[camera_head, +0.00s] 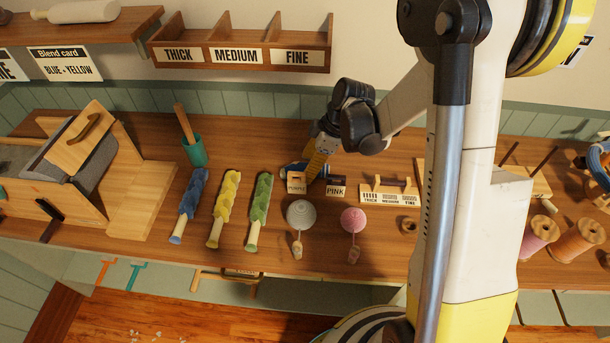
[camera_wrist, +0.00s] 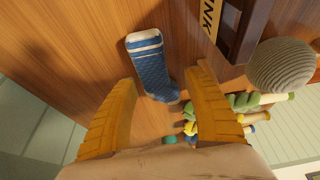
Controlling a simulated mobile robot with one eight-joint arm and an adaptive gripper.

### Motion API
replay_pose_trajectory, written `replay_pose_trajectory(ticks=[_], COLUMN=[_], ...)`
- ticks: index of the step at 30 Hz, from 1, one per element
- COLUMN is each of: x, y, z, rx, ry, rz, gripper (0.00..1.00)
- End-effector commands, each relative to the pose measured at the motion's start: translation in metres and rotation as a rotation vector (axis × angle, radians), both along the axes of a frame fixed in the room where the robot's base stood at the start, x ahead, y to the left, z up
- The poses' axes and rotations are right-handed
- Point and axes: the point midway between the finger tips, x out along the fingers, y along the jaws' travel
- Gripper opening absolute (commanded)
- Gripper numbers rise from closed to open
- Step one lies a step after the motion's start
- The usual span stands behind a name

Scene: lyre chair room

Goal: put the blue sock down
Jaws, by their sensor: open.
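The blue sock (camera_wrist: 148,62) has a white band at its end and lies on the wooden table, in front of and between the fingers in the wrist view. My gripper (camera_wrist: 165,85) is open, its yellow fingers spread on either side of the sock and apart from its upper part. In the head view, my gripper (camera_head: 314,172) is low over the back of the table, and a bit of the blue sock (camera_head: 290,168) shows left of it, behind the PURPLE block. The rest is hidden there.
A PURPLE block (camera_head: 296,187) and a PINK block (camera_head: 336,187) stand close in front of my gripper. A grey ball (camera_head: 301,214), a pink ball (camera_head: 353,219) and blue, yellow and green twists lie nearer. A teal cup (camera_head: 194,150) stands left.

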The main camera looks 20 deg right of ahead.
Motion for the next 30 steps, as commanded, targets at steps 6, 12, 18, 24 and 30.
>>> replay_pose_trajectory(ticks=[6, 12, 18, 24, 30], x=[0.003, 0.003, 0.003, 0.003, 0.002], y=[0.006, 0.006, 0.006, 0.006, 0.006], z=[-0.016, -0.015, -0.015, -0.013, 0.008], rx=[0.0, 0.0, 0.0, 0.0, 0.0], ry=[-0.001, -0.001, -0.001, -0.001, -0.001], rz=[-0.001, -0.001, -0.001, -0.001, -0.001], gripper=[0.59, 0.33, 0.2, 0.2, 0.2])
